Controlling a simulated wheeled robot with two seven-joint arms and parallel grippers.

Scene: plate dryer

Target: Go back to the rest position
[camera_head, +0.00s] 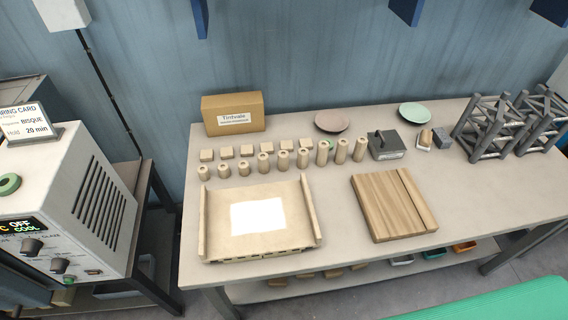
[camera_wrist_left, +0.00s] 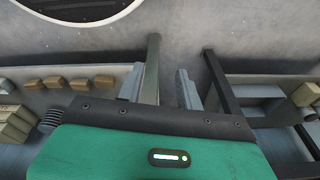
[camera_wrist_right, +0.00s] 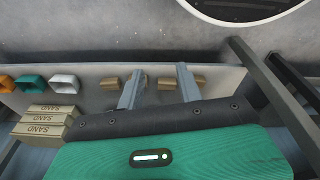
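My left gripper (camera_wrist_left: 160,87) shows in the left wrist view. Its two grey fingers stand apart with nothing between them, so it is open and empty. My right gripper (camera_wrist_right: 158,87) shows in the right wrist view, also with its fingers apart and empty. Neither gripper can be made out in the head view. Both wrist views look past the fingers at the concrete floor and a low shelf. I see neither gripper touching anything.
The worktable (camera_head: 335,215) carries a board with white paper (camera_head: 258,216), a wooden slab (camera_head: 391,204), several cylinders, a cardboard box (camera_head: 233,113), two plates and dark lattice stands (camera_head: 489,127). A white kiln (camera_head: 75,205) stands left. Sand packs (camera_wrist_right: 45,123) lie on the lower shelf.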

